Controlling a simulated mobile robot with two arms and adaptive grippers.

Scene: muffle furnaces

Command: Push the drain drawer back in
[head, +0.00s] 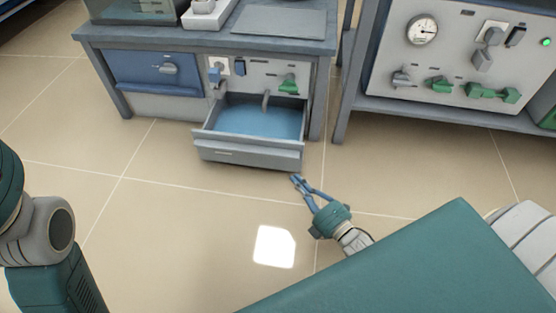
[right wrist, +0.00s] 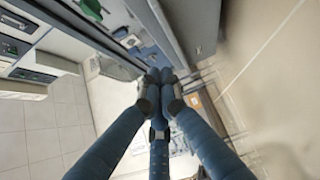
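The drain drawer (head: 247,152) is pulled out from the lower part of the grey bench in the head view. It is grey, with a blue pool in its tray and a handle strip on its front. My right gripper (head: 296,179) is just in front of the drawer's right front corner, low over the floor. I cannot tell whether it touches the drawer. In the right wrist view, its blue fingers (right wrist: 160,75) converge with their tips together and nothing visible between them. My left gripper is not in view.
The bench (head: 205,42) holds a blue panel (head: 158,74), switches and a green valve (head: 289,84) above the drawer. A second bench with a gauge panel (head: 455,60) stands at the right. The tiled floor (head: 150,205) in front is clear.

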